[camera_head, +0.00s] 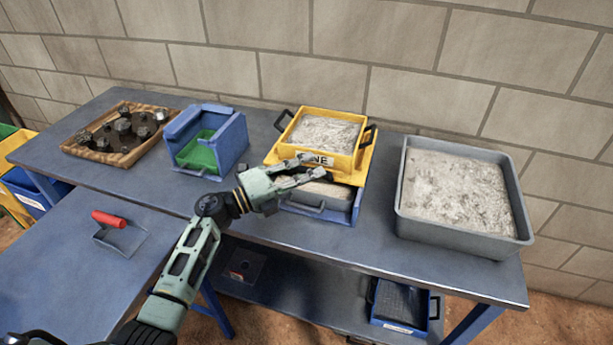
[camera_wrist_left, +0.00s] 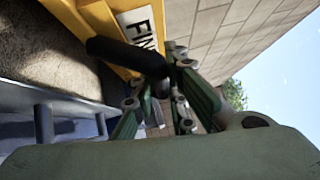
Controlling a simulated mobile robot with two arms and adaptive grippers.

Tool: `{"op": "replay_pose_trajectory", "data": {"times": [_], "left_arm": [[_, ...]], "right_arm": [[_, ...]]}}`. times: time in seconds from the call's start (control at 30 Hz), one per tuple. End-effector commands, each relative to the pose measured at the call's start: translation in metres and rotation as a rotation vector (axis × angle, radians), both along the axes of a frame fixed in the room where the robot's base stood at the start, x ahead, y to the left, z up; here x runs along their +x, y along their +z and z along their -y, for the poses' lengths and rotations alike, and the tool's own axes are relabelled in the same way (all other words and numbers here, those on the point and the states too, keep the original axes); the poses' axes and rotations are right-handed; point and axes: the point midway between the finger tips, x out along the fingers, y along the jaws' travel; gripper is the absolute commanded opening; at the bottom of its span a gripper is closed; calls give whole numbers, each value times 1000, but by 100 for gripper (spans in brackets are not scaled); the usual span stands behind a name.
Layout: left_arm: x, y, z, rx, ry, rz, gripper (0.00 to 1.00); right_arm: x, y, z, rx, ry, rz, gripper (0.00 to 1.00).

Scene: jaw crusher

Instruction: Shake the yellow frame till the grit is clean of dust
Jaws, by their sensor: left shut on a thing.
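The yellow frame (camera_head: 350,166) rests over a blue-grey box with a tray of grey material in it (camera_head: 322,200). A yellow sieve box (camera_head: 345,158) with a label ending in "NE" and black side handles sits on it, filled with pale grey grit (camera_head: 324,132). My left gripper (camera_head: 308,172) is at the front of this stack, just below the label. In the left wrist view my left gripper (camera_wrist_left: 165,105) is shut on a black handle (camera_wrist_left: 125,55) beside the yellow wall and label. The fingers partly hide the handle. My right gripper is not in view.
A large grey tray of grit (camera_head: 405,215) stands to the right. A red-handled scoop (camera_head: 110,219) lies front left. A brick wall closes the back.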

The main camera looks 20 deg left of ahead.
Motion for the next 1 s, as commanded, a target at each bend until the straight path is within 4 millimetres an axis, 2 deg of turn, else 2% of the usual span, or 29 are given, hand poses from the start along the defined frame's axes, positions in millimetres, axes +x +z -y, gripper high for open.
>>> {"op": "replay_pose_trajectory", "data": {"times": [0.1, 0.13, 0.2, 0.57, 0.73, 1.0], "left_arm": [[0, -2, -1, 5, 2, -1, 0], [0, -2, -1, 5, 2, -1, 16], [0, -2, -1, 5, 2, -1, 22], [-3, -2, -3, 3, 2, -1, 22], [-19, -6, -21, 5, 2, -3, 22], [-57, -14, -63, 5, 2, -5, 22]], "right_arm": [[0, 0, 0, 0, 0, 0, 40], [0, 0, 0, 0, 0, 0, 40], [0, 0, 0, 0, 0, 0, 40], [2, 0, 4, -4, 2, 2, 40], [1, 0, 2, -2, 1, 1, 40], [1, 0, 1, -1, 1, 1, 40]]}}
